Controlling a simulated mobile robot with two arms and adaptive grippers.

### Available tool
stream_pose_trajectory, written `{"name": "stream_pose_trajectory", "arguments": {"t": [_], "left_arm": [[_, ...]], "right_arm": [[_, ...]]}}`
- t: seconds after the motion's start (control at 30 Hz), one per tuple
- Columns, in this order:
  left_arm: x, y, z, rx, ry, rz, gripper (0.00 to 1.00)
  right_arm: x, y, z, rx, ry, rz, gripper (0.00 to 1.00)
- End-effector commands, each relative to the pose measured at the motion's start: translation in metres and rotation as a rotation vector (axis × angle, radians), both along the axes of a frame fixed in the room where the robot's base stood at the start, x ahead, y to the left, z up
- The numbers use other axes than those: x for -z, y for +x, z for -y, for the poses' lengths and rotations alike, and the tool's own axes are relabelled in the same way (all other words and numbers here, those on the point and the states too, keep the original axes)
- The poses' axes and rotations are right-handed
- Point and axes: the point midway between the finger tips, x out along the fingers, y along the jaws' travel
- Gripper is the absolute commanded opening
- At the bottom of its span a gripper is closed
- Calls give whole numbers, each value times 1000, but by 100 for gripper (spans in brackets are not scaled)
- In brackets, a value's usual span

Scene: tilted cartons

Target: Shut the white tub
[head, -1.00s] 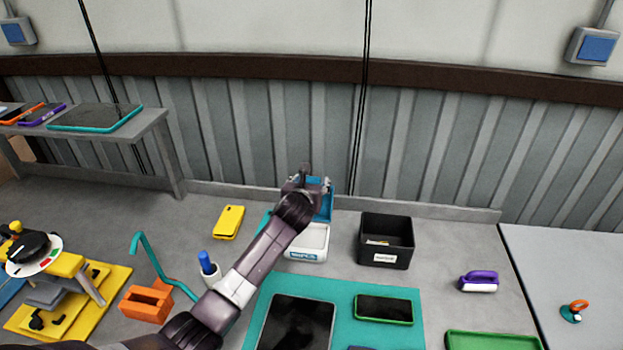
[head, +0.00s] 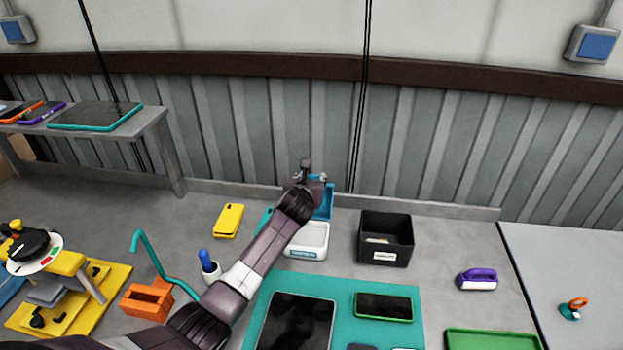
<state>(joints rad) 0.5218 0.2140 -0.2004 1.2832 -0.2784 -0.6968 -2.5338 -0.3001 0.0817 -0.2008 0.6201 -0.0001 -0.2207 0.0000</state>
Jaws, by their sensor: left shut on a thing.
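The white tub (head: 309,240) stands on the grey bench behind the teal mat, with a small label on its front. Its blue lid (head: 324,203) stands raised at the back, so the tub is open. My left gripper (head: 312,180) is at the top of the raised lid and is shut on it. My arm covers the tub's left side and part of the lid; the fingertips are hard to make out. My right gripper does not show.
A black bin (head: 386,240) stands right of the tub. A yellow phone (head: 229,221) lies to its left. A teal mat (head: 259,318) with a tablet and a green phone (head: 384,307) lies in front. A white cup (head: 209,270) with a blue-topped item stands left of my arm.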

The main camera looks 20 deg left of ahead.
Motion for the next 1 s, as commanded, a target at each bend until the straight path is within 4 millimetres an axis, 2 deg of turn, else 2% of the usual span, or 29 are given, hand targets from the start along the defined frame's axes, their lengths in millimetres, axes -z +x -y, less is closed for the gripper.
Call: {"name": "stream_pose_trajectory", "arguments": {"t": [0.1, 0.37, 0.57, 0.77, 1.0], "left_arm": [[0, 0, 0, 0, 0, 0, 0], [1, -3, 0, 1, 6, 15, 0], [3, -13, 3, 2, 28, 91, 0], [5, -30, 8, 2, 58, 215, 0], [6, -50, 13, 3, 98, 371, 0]], "right_arm": [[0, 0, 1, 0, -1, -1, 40], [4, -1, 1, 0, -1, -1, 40], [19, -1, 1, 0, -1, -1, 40], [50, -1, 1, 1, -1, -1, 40], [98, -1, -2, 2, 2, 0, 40]]}}
